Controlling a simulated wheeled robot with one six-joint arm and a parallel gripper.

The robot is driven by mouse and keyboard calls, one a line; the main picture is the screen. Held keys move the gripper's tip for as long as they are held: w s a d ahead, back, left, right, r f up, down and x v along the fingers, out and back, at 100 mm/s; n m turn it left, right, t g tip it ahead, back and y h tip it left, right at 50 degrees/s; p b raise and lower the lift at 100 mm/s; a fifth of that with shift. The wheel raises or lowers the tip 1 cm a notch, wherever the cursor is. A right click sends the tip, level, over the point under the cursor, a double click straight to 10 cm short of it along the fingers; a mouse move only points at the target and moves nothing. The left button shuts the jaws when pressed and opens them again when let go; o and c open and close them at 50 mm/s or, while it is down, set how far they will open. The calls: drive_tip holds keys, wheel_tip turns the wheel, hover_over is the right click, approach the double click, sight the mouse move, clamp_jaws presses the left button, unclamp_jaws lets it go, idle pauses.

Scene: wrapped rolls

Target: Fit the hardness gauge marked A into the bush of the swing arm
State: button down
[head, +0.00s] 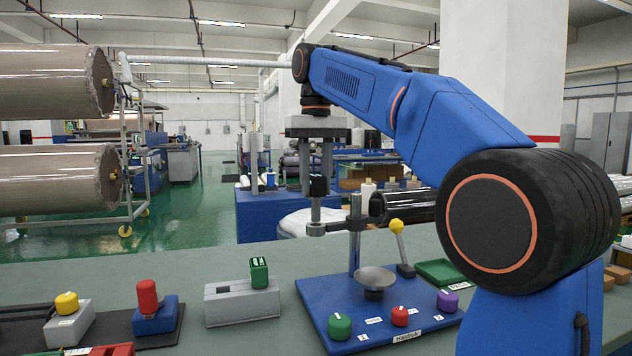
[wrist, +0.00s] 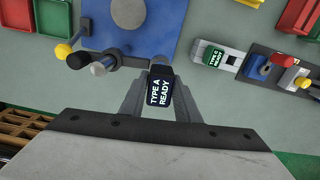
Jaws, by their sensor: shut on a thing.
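My gripper (head: 318,182) is shut on the dark gauge, which reads "TYPE A READY" in the wrist view (wrist: 160,88). In the head view the gauge (head: 318,187) is upright, with a grey lower part below it. The bush (head: 316,229) of the swing arm lies directly under this grey part and appears to meet it. I cannot tell how deep the gauge sits in the bush. The swing arm (head: 335,227) reaches left from an upright post (head: 355,240) on the blue stand base (head: 310,300).
A round plate (head: 375,278) stands under and right of the bush. A yellow-knobbed lever (head: 398,238) is beside the post. Green, red and purple knobs line the base front. A green-topped gauge (head: 259,272) stands on a grey block (head: 225,305) to the left.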

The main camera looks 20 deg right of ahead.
sight(316, 221)
drive_tip(key=shift+f, duration=0.1)
idle(0.4)
drive_tip(key=shift+f, duration=2.85)
drive_tip(key=c, duration=1.3)
unclamp_jaws()
drive_tip(key=shift+o, duration=0.2)
wheel_tip(316, 221, up, 7)
drive_tip(key=shift+f, duration=0.15)
drive_tip(key=shift+r, duration=0.35)
